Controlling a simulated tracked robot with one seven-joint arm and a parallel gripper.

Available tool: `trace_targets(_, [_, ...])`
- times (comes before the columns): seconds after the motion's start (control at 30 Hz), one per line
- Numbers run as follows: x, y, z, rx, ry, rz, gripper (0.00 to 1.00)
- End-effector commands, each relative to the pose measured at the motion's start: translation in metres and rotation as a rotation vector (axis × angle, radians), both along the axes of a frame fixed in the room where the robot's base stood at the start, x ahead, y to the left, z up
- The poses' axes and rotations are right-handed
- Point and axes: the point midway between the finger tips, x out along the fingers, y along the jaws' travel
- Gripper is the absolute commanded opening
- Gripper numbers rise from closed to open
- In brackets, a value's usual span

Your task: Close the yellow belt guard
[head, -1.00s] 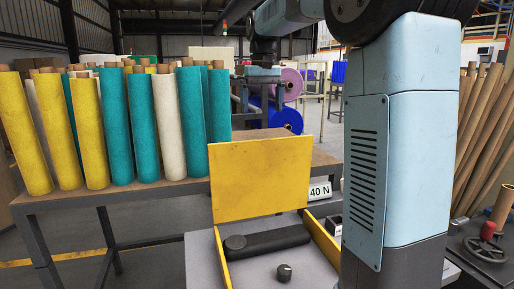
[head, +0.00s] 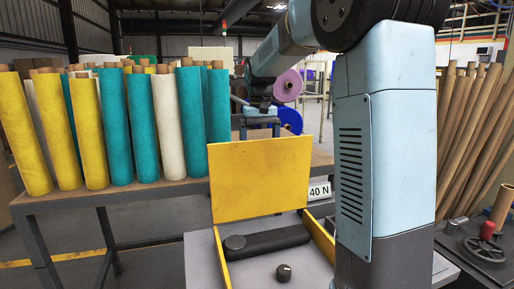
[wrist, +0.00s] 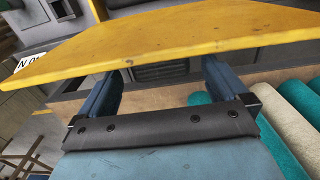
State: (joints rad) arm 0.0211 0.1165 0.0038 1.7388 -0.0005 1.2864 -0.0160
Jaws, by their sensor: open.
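The yellow belt guard (head: 260,180) stands open in the head view, its flat panel upright at the back of a low yellow-sided housing. Below it lies a dark belt (head: 270,241) with a round pulley at its left end. My gripper (wrist: 165,70) is open and empty in the wrist view, its two blue fingers apart. The yellow panel (wrist: 180,40) crosses just beyond the fingertips; I cannot tell whether they touch. In the head view my gripper is above and behind the panel, its fingertips hard to make out.
A dark knob (head: 283,273) sits at the front of the grey machine top. Felt rolls (head: 140,125) stand on a table (head: 120,192) at left. A red-topped handwheel (head: 487,250) is at right.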

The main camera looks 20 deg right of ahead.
Motion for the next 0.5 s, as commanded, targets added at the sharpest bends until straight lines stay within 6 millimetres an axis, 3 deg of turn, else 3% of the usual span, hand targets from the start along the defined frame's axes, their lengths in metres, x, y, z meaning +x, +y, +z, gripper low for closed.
trace_targets(0.2, [0.000, 0.000, -0.019, 0.000, 0.000, 0.000, 1.00])
trace_targets(0.5, [0.000, 0.001, -0.022, 0.000, 0.000, 0.001, 1.00])
